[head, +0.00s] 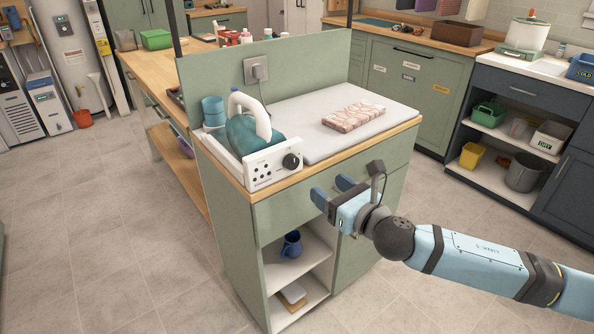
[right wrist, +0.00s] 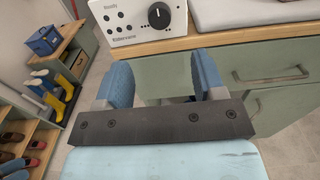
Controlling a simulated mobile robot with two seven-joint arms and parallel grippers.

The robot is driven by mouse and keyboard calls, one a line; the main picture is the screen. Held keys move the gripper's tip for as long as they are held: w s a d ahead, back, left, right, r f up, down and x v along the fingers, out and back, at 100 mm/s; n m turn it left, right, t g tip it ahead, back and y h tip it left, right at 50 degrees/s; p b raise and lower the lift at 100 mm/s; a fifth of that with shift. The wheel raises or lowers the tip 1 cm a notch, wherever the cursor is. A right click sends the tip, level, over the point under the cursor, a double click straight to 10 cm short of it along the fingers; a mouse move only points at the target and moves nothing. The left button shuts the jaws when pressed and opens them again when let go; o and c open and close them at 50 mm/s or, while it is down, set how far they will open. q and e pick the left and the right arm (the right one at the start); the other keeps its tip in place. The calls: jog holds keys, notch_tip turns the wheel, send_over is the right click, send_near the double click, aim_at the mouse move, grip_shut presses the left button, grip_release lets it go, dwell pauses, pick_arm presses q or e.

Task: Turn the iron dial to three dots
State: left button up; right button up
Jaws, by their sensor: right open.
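The iron (head: 250,128), teal with a white handle, rests on a white base at the left end of the cabinet top. The base's front panel (head: 262,170) carries dots and a black dial (head: 291,162) at its right. In the right wrist view the dial (right wrist: 159,15) shows a pale pointer line directed roughly upward; which dot mark it meets is unclear. My right gripper (head: 331,190) is open and empty, in front of and below the dial, apart from it. Its blue fingers (right wrist: 166,75) also show in the right wrist view. My left gripper is not in view.
A folded patterned towel (head: 353,116) lies on the grey pad (head: 318,134) right of the iron. The cabinet's wooden edge (right wrist: 225,41) lies between the fingers and the panel. A blue mug (head: 291,245) sits on the shelf below.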

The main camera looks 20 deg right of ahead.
aim_at(294, 163)
pick_arm(q)
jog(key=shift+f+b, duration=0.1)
jog(key=shift+b, duration=0.4)
pick_arm(e)
jog(key=x, duration=1.1)
jog(key=shift+w+a+f, duration=0.1)
jog(key=shift+w+a, duration=0.1)
jog(key=shift+w, duration=0.15)
jog(key=shift+c, duration=0.2)
jog(key=c, duration=0.9)
jog(key=shift+o, duration=0.2)
